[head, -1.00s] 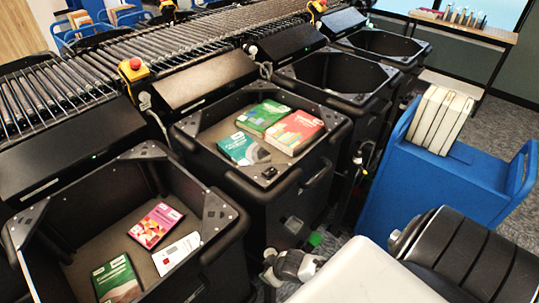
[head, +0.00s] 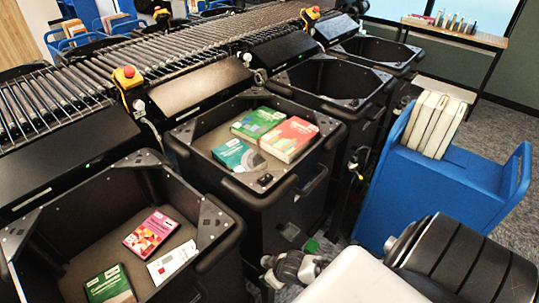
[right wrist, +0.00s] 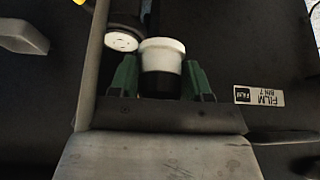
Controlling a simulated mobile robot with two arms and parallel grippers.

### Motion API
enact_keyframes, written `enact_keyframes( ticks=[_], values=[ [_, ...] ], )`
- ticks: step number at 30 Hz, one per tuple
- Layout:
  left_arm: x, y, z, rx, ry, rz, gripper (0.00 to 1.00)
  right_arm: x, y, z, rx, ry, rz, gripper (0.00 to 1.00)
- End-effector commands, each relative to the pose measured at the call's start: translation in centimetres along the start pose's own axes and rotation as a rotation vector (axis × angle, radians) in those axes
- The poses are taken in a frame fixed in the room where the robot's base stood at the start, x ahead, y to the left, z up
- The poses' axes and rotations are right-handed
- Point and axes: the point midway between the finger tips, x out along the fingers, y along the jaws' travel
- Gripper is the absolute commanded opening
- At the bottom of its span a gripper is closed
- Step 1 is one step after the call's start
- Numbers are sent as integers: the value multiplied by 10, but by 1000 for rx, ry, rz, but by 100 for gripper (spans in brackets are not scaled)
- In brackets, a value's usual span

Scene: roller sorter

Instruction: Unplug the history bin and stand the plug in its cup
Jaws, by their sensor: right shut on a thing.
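My right gripper (right wrist: 161,82) has green fingers, shut on either side of a white-topped, dark-bodied cylinder, which looks like the plug (right wrist: 163,55). Just left of it in the right wrist view is a round pale disc with small dark holes (right wrist: 122,40), apart from the plug's top; I cannot tell whether it is a socket. In the head view the right gripper (head: 311,245) shows only as a small green part low beside the middle bin (head: 285,200). No history label is legible, and I cannot make out the cup. My left gripper is out of view.
The near bin (head: 215,250) and middle bin hold several books. Two emptier bins (head: 350,110) stand further back along the roller conveyor (head: 150,65). A blue cart (head: 440,190) with pale binders stands right.

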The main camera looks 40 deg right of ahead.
Motion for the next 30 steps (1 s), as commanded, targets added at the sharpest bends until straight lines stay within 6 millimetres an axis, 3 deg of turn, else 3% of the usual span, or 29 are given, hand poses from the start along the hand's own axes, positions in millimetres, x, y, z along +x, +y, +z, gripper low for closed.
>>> enact_keyframes(
  ticks=[30],
  values=[
    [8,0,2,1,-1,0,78,2,21,-3,-1,1,2,20]
  ],
)
